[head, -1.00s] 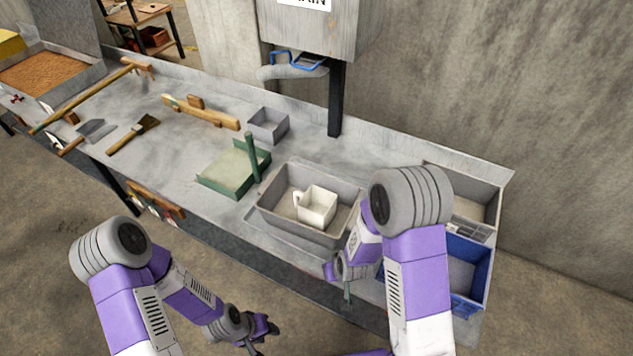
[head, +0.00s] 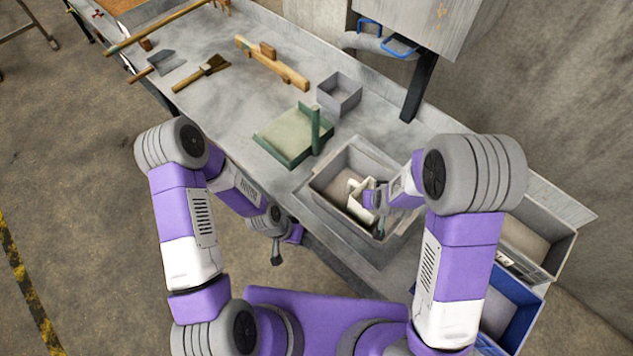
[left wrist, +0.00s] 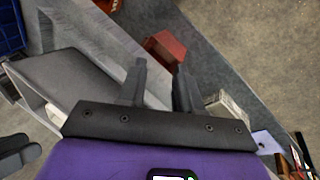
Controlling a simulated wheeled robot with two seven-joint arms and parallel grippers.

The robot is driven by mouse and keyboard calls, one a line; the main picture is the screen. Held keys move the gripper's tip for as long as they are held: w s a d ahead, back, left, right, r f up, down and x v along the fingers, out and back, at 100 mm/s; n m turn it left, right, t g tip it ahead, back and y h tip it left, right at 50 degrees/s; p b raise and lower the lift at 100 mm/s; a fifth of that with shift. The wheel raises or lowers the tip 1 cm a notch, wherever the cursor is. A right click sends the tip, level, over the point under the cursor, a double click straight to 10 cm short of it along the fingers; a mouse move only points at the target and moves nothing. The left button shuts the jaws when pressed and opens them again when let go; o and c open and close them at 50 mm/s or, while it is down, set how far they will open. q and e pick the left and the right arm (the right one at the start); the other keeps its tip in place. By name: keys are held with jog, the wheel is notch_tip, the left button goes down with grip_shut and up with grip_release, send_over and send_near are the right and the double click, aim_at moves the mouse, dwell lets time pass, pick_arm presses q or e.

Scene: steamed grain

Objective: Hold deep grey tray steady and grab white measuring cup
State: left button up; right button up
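The deep grey tray (head: 333,207) stands on the bench in the head view. The white measuring cup (head: 357,204) is inside it, partly hidden by my right gripper. My right gripper (head: 379,228) reaches down into the tray at the cup's right side; its fingers are too small and covered to show a grip. My left gripper (head: 277,252) hangs near the bench's front edge, left of the tray and apart from it. In the left wrist view its two dark fingers (left wrist: 160,75) stand apart with nothing held between them.
A green pan (head: 285,150) and a small grey box (head: 340,95) stand left of and behind the tray. A blue bin (head: 520,315) and a grey bin (head: 545,240) are at the right. A brush (head: 205,72) and wooden tools lie farther left. A dark post (head: 418,85) rises behind.

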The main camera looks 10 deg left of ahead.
pick_arm(q)
jog(key=w+a+r+m, duration=0.2)
jog(key=w+r+m, duration=0.1)
jog(key=w+m, duration=0.5)
jog(key=m+g, duration=0.2)
jog(key=m, duration=1.2)
send_near(321, 201)
jog(key=shift+d+f, duration=0.15)
jog(key=shift+m, duration=0.5)
jog(key=shift+d+x, duration=0.1)
jog(key=shift+x, duration=1.9)
jog(key=shift+d+x, duration=0.15)
jog(key=shift+x, duration=1.85)
jog(key=shift+s, duration=0.15)
grip_shut()
